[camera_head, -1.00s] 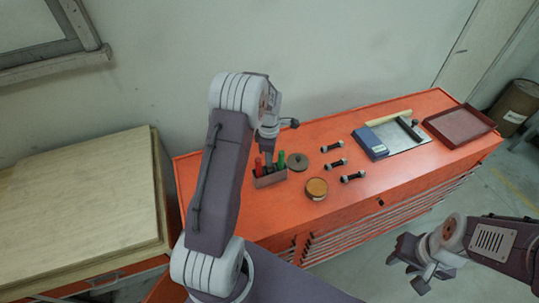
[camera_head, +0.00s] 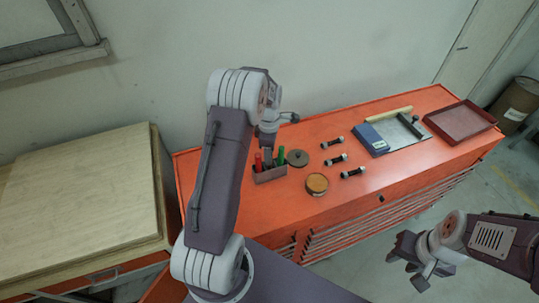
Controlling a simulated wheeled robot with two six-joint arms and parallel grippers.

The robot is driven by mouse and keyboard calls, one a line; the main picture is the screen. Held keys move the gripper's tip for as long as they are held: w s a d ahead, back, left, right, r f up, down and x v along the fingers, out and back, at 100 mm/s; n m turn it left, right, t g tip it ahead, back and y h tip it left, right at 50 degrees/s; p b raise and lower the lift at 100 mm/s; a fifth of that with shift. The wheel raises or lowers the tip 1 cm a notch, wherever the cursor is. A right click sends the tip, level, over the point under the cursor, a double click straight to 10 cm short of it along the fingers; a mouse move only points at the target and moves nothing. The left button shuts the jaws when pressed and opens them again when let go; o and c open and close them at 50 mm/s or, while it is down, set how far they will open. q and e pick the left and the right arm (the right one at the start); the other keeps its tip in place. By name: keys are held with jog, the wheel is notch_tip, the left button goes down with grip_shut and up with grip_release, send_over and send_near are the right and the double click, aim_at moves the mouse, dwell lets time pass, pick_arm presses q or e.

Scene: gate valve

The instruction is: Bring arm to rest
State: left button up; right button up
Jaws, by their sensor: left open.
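My left arm rises through the middle of the view, bent at a high elbow. Its gripper (camera_head: 268,140) is over the left part of the orange cabinet top, just above a small holder (camera_head: 270,176) with red, dark and green upright items. Its fingers are small and partly hidden against the holder, with nothing seen held. My right gripper (camera_head: 408,266) is at the lower right, in front of the cabinet and clear of it. Its jaw gap is hard to make out, and I see nothing in it.
The orange cabinet (camera_head: 400,180) carries a grey disc (camera_head: 299,158), a round tan-topped piece (camera_head: 317,184), three bolts (camera_head: 336,160), a blue box (camera_head: 371,139) and a red tray (camera_head: 460,122). A wooden-topped bench (camera_head: 75,200) stands left. Floor is free at the lower right.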

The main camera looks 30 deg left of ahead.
pick_arm(q)
notch_tip(320, 180, up, 7)
jog(key=shift+f+b, duration=0.1)
jog(key=shift+b, duration=0.75)
jog(key=shift+r, duration=0.55)
jog(key=shift+f, duration=0.15)
jog(key=s+d+f+m+b, duration=0.4)
jog(key=s+d+f+b, duration=0.15)
jog(key=d+b, duration=0.25)
jog(key=s+d+f+m, duration=0.1)
jog(key=s+f+m, duration=0.2)
jog(key=s+m, duration=0.1)
jog(key=s+d+f+m+b, duration=0.1)
jog(key=s+f+m, duration=0.1)
jog(key=s+m, duration=0.2)
jog(key=s+d+f+m+b, duration=0.1)
jog(key=s+f+m, duration=0.2)
jog(key=s, duration=0.3)
jog(key=shift+d+f+m+t, duration=0.1)
jog(key=shift+f+m+t, duration=0.25)
jog(key=shift+m, duration=0.55)
jog(key=shift+f+m, duration=0.4)
jog(key=shift+m, duration=0.8)
jog(key=shift+w+m+t, duration=0.25)
jog(key=shift+w+m, duration=0.2)
jog(key=shift+m, duration=0.25)
jog(key=shift+w+m, duration=0.15)
jog(key=shift+m, duration=0.35)
jog(key=shift+r, duration=0.1)
